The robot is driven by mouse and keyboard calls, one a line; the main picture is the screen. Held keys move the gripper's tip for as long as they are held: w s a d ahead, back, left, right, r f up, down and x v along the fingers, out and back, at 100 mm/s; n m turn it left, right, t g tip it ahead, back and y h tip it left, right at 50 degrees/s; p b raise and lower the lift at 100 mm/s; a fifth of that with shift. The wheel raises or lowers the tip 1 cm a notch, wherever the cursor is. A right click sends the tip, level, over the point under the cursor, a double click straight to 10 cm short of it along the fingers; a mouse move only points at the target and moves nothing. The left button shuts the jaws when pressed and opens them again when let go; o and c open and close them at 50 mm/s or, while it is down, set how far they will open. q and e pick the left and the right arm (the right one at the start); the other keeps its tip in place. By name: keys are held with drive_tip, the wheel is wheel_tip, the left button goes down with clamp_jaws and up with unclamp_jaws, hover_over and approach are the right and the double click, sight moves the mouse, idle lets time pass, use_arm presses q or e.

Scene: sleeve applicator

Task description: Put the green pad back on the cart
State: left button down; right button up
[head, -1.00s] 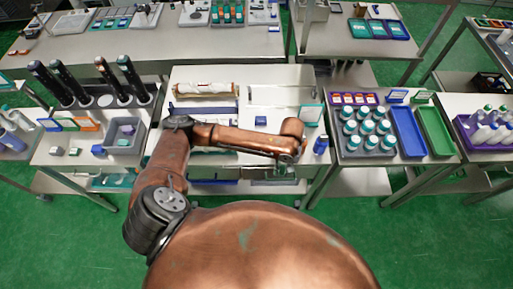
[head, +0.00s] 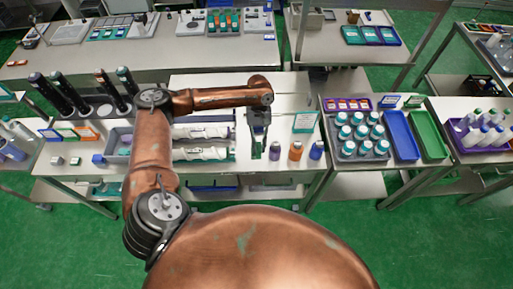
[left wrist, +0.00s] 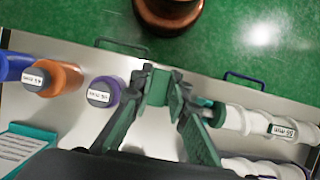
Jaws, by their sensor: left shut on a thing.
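The green pad (left wrist: 162,88) is a small green piece between the fingertips of my left gripper (left wrist: 160,80) in the left wrist view. In the head view the left gripper (head: 257,152) points down over the front of the middle worktop (head: 285,95), with some green between its fingers. It is shut on the pad. Whether the pad touches the worktop is unclear. The gripper is between white labelled tubes (head: 201,154) on the left and bottles on the right. My right gripper is not in view.
A left cart holds dark cylinders, a grey tray and small blocks. Blue (head: 402,135) and green (head: 429,133) trays lie right.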

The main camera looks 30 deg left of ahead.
use_arm(q)
drive_tip(key=w+a+f, duration=0.1)
drive_tip(key=f, duration=0.1)
drive_tip(key=w+f, duration=0.1)
drive_tip(key=f, duration=0.2)
drive_tip(key=w+a+f, duration=0.1)
drive_tip(key=f, duration=0.2)
drive_tip(key=shift+a+f+p, duration=0.15)
drive_tip(key=shift+a+p, duration=0.15)
drive_tip(key=shift+p, duration=0.05)
drive_tip(key=c, duration=1.8)
unclamp_jaws()
drive_tip(key=shift+c, duration=0.2)
drive_tip(key=b+v, duration=0.2)
drive_tip(key=v, duration=1)
drive_tip(key=shift+s, duration=0.1)
